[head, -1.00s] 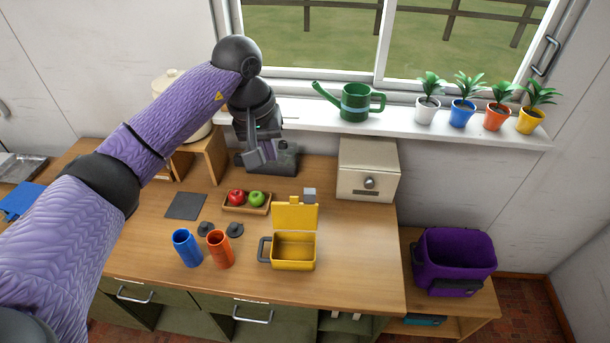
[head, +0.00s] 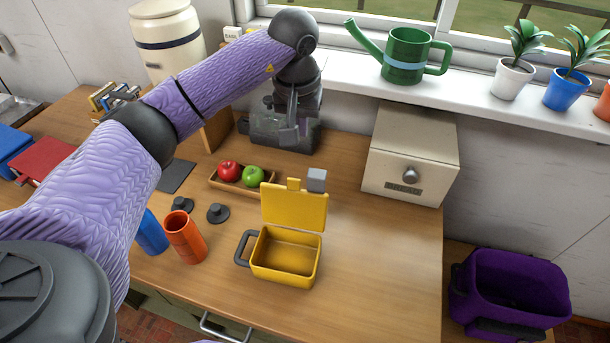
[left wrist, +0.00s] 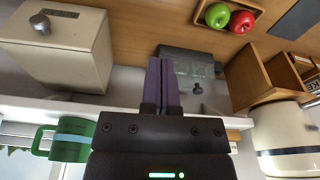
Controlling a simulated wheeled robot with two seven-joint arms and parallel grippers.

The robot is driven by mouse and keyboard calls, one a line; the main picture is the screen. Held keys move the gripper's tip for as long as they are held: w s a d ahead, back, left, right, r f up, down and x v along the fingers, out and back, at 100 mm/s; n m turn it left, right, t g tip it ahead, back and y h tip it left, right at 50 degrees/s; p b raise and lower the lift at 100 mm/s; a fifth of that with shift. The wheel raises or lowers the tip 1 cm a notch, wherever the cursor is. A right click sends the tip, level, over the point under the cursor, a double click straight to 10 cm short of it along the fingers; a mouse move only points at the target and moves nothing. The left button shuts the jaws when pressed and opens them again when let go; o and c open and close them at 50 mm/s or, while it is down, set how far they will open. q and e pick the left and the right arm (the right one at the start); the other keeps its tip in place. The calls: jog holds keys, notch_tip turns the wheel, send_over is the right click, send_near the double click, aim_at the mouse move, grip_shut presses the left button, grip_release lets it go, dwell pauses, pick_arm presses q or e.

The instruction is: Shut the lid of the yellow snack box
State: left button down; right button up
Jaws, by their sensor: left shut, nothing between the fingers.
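The yellow snack box (head: 285,272) stands on the wooden table, with a grey handle on its left side. Its yellow lid (head: 294,210) stands up open at the back edge, and the inside looks empty. My left gripper (head: 290,140) is up behind the box, in front of a grey see-through container, apart from the box and lid. In the left wrist view its purple fingers (left wrist: 164,82) are together with nothing between them. The snack box is outside the left wrist view. My right gripper is not in view.
A small grey cube (head: 317,180) shows just behind the lid. A tray (head: 228,187) with a red and a green apple is left of it. An orange cup (head: 185,238) stands left of the box. A cream bread box (head: 412,155) stands behind right. The table right of the snack box is clear.

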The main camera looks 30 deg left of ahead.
aim_at(293, 204)
pick_arm(q)
notch_tip(293, 204, down, 8)
jog(key=s+p, duration=0.2)
jog(key=shift+s+d+f, duration=0.25)
jog(key=shift+s+d, duration=0.1)
